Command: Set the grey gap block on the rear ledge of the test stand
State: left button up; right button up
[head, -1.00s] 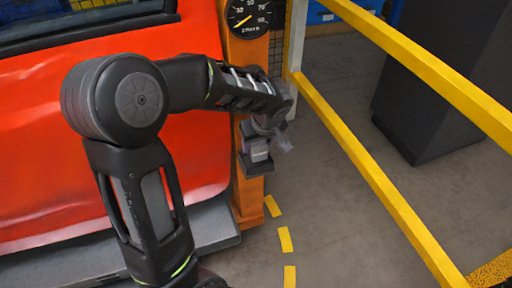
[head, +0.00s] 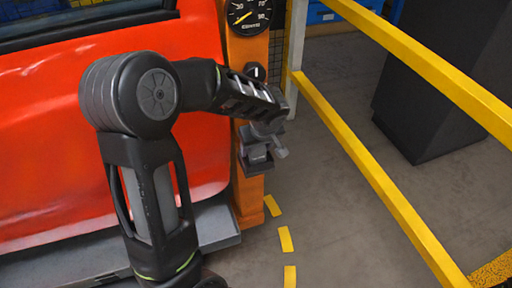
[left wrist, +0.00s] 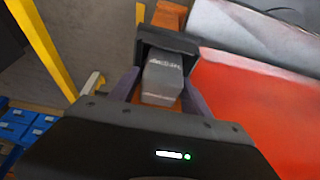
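The grey gap block (left wrist: 163,80) sits at a dark ledge (left wrist: 167,40) in the left wrist view, with pale lettering on its face. In the head view the block (head: 257,153) shows at the dark ledge (head: 258,168) on the orange post, partly covered by my gripper. My left gripper (head: 270,142) is right above and beside it. In the left wrist view my left gripper (left wrist: 162,92) has its fingers spread either side of the block, with gaps showing. Whether the block rests fully on the ledge is hard to tell. My right gripper is not in view.
The orange post (head: 249,195) carries a dial gauge (head: 250,14) and a black knob (head: 255,72). A red door panel (head: 50,130) stands at left. Yellow rails (head: 375,175) and a dark cabinet (head: 440,85) stand at right. Floor between post and rail is clear.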

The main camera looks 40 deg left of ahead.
pick_arm(q)
jog(key=o, duration=0.4)
jog(key=shift+r+p, duration=0.25)
jog(key=shift+p, duration=0.05)
jog(key=p+v, duration=0.1)
jog(key=v, duration=1)
jog(key=shift+s+d+r, duration=0.1)
jog(key=shift+r, duration=0.3)
jog(key=s+d+f+m+g+h, duration=0.1)
jog(key=s+d+f+m+h, duration=0.15)
jog(key=d+f, duration=0.7)
jog(key=s+d+f+m+g+h, duration=0.1)
jog(key=s+d+f+m+h, duration=0.2)
jog(key=d+f, duration=0.65)
jog(key=s+d+f+m, duration=0.1)
jog(key=s+d+f, duration=0.1)
jog(key=s+f, duration=0.2)
jog(key=s+d+f+m+h, duration=0.1)
jog(key=s+d+f, duration=0.1)
jog(key=s+f, duration=0.2)
jog(key=s+d+f+m+h, duration=0.1)
jog(key=s+f, duration=0.3)
jog(key=f, duration=0.4)
jog(key=shift+s+d+m+h, duration=0.15)
jog(key=shift+d+m, duration=0.05)
jog(key=shift+d, duration=0.25)
jog(key=shift+s+d+m+h, duration=0.1)
jog(key=shift+s+d+m, duration=0.1)
jog(key=shift+d, duration=0.25)
